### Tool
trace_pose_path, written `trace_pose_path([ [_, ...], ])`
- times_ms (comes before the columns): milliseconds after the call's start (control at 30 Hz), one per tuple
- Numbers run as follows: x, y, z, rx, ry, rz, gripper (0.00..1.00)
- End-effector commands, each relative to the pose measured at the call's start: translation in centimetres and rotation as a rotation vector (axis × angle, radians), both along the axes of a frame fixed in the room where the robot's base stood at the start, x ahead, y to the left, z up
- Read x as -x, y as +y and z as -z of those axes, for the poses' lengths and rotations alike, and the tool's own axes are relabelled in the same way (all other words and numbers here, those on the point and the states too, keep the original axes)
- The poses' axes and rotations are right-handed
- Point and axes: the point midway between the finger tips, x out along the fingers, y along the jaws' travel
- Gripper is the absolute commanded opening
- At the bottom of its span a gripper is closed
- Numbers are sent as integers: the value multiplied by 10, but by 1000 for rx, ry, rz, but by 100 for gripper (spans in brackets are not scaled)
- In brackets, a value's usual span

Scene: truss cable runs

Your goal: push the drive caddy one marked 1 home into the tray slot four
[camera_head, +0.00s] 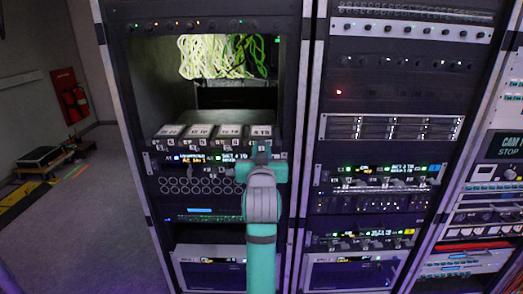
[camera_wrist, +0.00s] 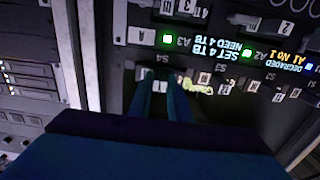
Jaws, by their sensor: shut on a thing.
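A tray (camera_head: 215,147) in the left rack holds a row of boxes with white top labels. The rightmost box (camera_head: 262,131), labelled 4 TB, stands at the slot four end; I take it for the drive caddy, but I cannot read a 1 on it. My gripper (camera_head: 264,152) is at its front, shut on its front part. In the wrist view my gripper's blue-green fingers (camera_wrist: 163,76) are close together just below the S4 label; what lies between them is mostly hidden. How deep the caddy sits I cannot tell.
Other labelled boxes (camera_head: 198,131) stand close on the left. The rack's upright (camera_head: 301,120) is close on the right. A lit panel reads SET 4 TB, NEED 4 TB (camera_wrist: 222,38) and DEGRADED. Yellow-green cables (camera_head: 215,57) hang in the bay above.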

Motion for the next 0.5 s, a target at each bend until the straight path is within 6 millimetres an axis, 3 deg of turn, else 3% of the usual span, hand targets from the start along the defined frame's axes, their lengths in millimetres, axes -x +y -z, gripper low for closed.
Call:
trace_pose_path([
  [500, -12, 0, -2, 0, -4, 0, 0],
])
